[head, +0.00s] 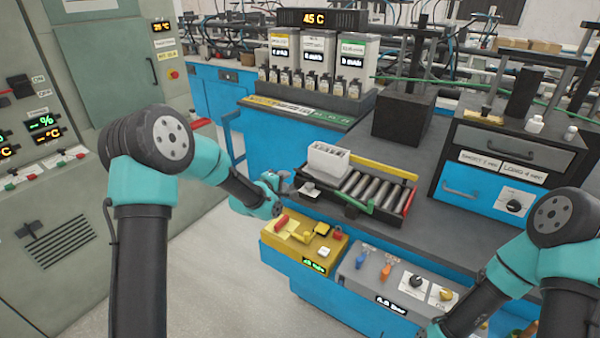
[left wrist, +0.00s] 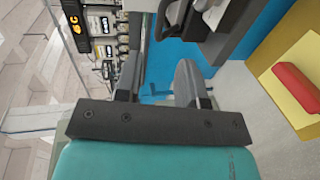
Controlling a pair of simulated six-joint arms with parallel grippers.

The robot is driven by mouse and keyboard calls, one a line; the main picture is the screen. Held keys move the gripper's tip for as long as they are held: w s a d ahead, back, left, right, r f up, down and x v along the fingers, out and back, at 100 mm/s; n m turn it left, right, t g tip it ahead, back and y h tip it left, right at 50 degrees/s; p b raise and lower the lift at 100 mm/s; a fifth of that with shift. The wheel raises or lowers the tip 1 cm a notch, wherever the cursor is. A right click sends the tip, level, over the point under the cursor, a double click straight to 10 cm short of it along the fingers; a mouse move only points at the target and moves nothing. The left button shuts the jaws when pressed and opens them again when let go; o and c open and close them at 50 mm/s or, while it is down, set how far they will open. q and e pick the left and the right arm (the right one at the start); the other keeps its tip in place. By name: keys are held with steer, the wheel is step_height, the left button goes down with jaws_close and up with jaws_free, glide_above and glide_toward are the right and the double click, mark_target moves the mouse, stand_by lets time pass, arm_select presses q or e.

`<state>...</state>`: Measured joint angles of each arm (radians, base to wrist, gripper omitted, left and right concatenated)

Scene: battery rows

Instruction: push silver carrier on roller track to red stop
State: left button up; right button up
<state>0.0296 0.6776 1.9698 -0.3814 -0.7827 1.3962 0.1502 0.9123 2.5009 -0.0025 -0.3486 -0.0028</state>
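The silver carrier (head: 327,160), a pale box with open slots on top, stands upright at the left end of the roller track (head: 368,188). The red stop (head: 408,202) is a red bar across the track's right end, with bare rollers between it and the carrier. My left gripper (head: 288,184) is just left of the track's left end, beside and a little below the carrier. In the left wrist view its two dark fingers (left wrist: 158,82) stand apart with nothing between them. I cannot tell whether it touches the track. My right gripper is beyond the bottom edge.
A yellow control box (head: 303,245) with a red handle is below my left gripper. A grey panel with knobs (head: 395,280) is right of it. A black block (head: 402,117) stands behind the track, and a drawer cabinet (head: 505,160) to the right.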

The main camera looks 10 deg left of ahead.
mark_target(299, 171)
arm_select(q)
steer(key=x, duration=1)
steer(key=shift+w, duration=0.35)
steer(key=shift+c, duration=0.2)
jaws_close()
steer(key=shift+d, duration=0.1)
